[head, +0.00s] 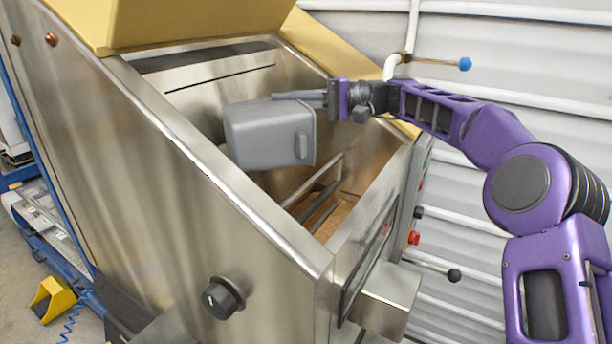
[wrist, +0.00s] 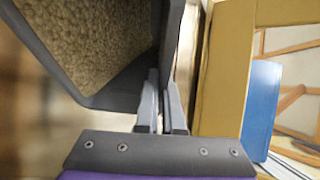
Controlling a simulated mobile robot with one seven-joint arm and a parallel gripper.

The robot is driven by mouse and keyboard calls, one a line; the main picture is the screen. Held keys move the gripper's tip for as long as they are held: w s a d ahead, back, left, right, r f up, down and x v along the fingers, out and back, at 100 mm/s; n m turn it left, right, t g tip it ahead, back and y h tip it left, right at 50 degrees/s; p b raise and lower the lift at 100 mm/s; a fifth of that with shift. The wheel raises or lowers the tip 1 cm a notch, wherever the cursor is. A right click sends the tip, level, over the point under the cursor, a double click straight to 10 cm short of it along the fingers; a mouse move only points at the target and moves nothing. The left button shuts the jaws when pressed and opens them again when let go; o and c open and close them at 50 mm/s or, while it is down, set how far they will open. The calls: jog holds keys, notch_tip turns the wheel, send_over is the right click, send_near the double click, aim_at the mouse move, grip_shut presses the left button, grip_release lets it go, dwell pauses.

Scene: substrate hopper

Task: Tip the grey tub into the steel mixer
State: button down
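The grey tub (head: 268,135) is held over the open mouth of the steel mixer (head: 170,180) in the head view, roughly level. My gripper (head: 300,96) is shut on the tub's upper rim from the right. In the wrist view the gripper's fingers (wrist: 162,108) pinch the grey tub wall (wrist: 50,55) between them. Tan granular material (wrist: 95,40) lies inside the tub in the wrist view. Inside the mixer, metal bars (head: 315,185) and a brownish bed at the bottom show below the tub. Part of the mixer's inside is hidden behind the tub.
A yellow lid (head: 180,22) stands raised at the mixer's back. A black knob (head: 221,298) sits on the front wall. A lever with a black ball (head: 454,275) and a rod with a blue ball (head: 465,64) stick out at right. A yellow pedal (head: 50,298) lies on the floor.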

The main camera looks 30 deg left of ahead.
jog(key=w+d+y, duration=0.1)
jog(key=w+m+y+b, duration=0.1)
jog(key=shift+d+f+g+y, duration=0.4)
jog(key=shift+w+d+r+m+y, duration=0.15)
jog(key=shift+w+d+m+y, duration=0.1)
jog(key=shift+m+y, duration=0.15)
jog(key=shift+s, duration=0.1)
dwell(0.5)
